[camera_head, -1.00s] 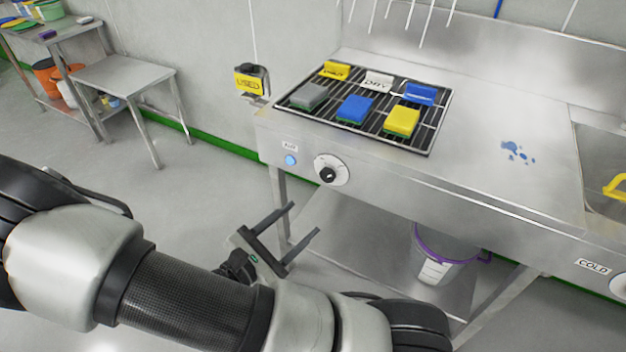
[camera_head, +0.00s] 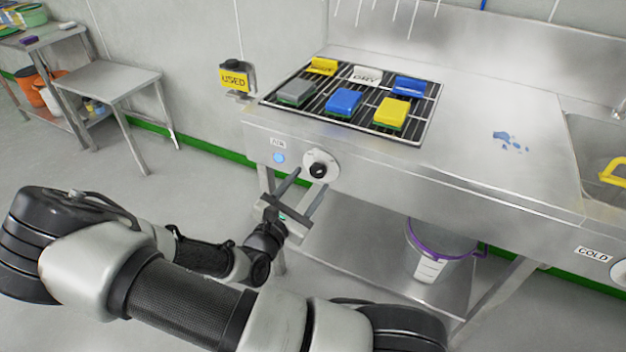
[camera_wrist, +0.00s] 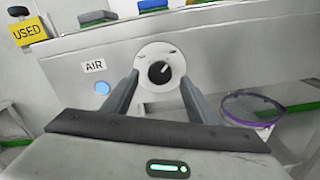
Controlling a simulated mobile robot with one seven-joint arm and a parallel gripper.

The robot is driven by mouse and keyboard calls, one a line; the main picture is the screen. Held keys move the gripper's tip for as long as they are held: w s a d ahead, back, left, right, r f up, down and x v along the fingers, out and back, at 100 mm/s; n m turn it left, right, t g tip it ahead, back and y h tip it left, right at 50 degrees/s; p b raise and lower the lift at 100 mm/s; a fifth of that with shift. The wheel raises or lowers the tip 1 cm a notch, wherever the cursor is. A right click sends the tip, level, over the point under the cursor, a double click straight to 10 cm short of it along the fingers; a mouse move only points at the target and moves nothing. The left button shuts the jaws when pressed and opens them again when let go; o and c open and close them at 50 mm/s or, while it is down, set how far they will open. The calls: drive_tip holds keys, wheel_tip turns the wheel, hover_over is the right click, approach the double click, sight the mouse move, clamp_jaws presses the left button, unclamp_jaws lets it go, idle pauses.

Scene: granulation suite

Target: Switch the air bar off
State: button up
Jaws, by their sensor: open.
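The air control is a black knob (camera_head: 318,170) on a round white dial on the steel bench's front panel. In the wrist view the knob (camera_wrist: 160,72) shows between my fingertips, with a pale pointer line slanting to the upper right. An AIR label (camera_wrist: 94,66) and a lit blue round lamp (camera_wrist: 102,88) are to its left; the lamp also shows in the head view (camera_head: 279,158). My gripper (camera_head: 307,180) is open and empty, its two fingers pointing at the dial from just in front and below. Whether the fingertips touch the dial is unclear.
A black rack (camera_head: 425,128) with several coloured sponges lies on the bench top (camera_head: 465,150). A yellow USED sign (camera_head: 234,79) hangs at the left end. A bucket with a purple rim (camera_head: 432,255) stands on the lower shelf. A COLD dial is at far right.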

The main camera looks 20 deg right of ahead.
sight(316, 173)
drive_tip(key=shift+x, duration=1.65)
drive_tip(key=c, duration=1.1)
drive_tip(key=shift+o, duration=0.2)
